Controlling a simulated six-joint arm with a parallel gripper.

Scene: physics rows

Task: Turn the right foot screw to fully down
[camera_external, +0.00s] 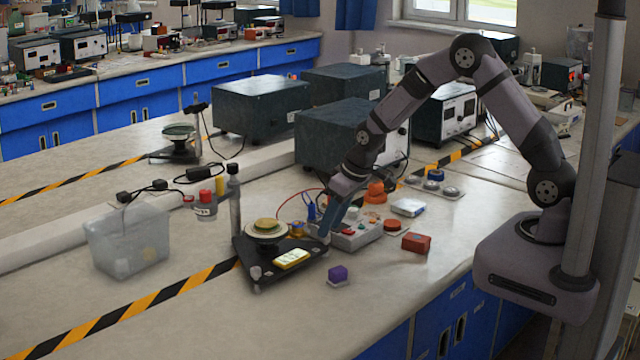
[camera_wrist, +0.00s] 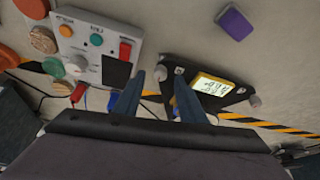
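The black triangular base (camera_external: 262,258) stands on the bench with a round brass-coloured disc (camera_external: 267,226) and a yellow display (camera_external: 292,258) on it. Its front foot screw (camera_external: 257,272) is a pale knob, also seen in the wrist view (camera_wrist: 254,101). The right foot screw, a small grey knob (camera_wrist: 160,73), shows between my fingertips, nearer the left finger. In the external view my gripper hides it. My gripper (camera_external: 322,233) points down at the base's right corner. In the wrist view its two blue fingers (camera_wrist: 160,82) are apart. Contact with the knob cannot be told.
A grey control box (camera_external: 355,235) with a red switch stands close right of my gripper. A red block (camera_external: 416,242) and purple block (camera_external: 338,274) lie nearby. A dark bottle (camera_external: 234,195) stands behind the base, a clear bin (camera_external: 127,243) to the left.

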